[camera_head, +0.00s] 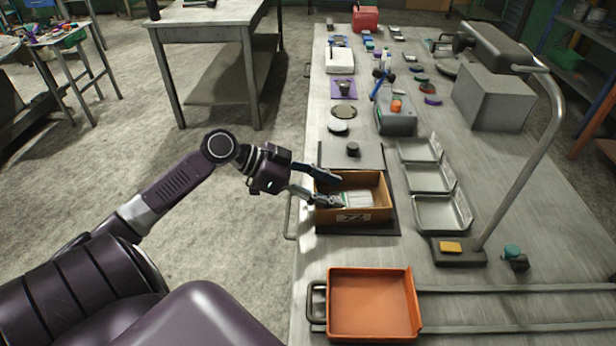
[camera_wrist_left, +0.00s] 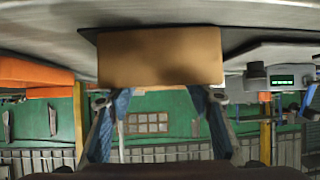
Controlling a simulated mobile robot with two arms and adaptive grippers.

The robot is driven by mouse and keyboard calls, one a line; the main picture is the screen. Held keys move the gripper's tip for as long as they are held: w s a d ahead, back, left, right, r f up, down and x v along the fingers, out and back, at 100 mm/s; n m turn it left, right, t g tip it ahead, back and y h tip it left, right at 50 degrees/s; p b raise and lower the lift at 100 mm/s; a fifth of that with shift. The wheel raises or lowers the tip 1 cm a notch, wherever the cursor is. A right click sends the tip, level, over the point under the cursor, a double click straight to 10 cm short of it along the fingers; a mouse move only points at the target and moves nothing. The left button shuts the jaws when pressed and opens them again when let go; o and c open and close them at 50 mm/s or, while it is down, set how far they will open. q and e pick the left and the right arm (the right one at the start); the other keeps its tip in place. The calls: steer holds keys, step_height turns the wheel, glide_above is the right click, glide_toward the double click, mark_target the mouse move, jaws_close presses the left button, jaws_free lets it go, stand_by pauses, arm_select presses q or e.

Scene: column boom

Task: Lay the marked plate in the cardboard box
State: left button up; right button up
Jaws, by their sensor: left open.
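The open cardboard box (camera_head: 376,214) stands on a dark mat on the bench, with a dark printed mark on its near side. A pale, flat piece that looks like the marked plate (camera_head: 357,199) lies inside it; its marking is too small to read. My left gripper (camera_head: 341,190) is open at the box's left side, its fingers spread and their tips over the left rim, apart from each other. In the left wrist view the box's plain brown wall (camera_wrist_left: 160,56) shows just beyond the open fingers (camera_wrist_left: 160,95); the plate is hidden there. My right gripper is not in view.
An orange tray (camera_head: 371,304) sits in front of the box. Several metal trays (camera_head: 440,212) stand close to its right, beside a lamp base (camera_head: 458,251). A grey plate with a black knob (camera_head: 352,150) lies behind the box.

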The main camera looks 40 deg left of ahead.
arm_select(q)
steer(key=v, duration=0.7)
steer(key=shift+w+d+r, duration=0.1)
steer(key=shift+d+r, duration=0.05)
steer(key=shift+r, duration=0.05)
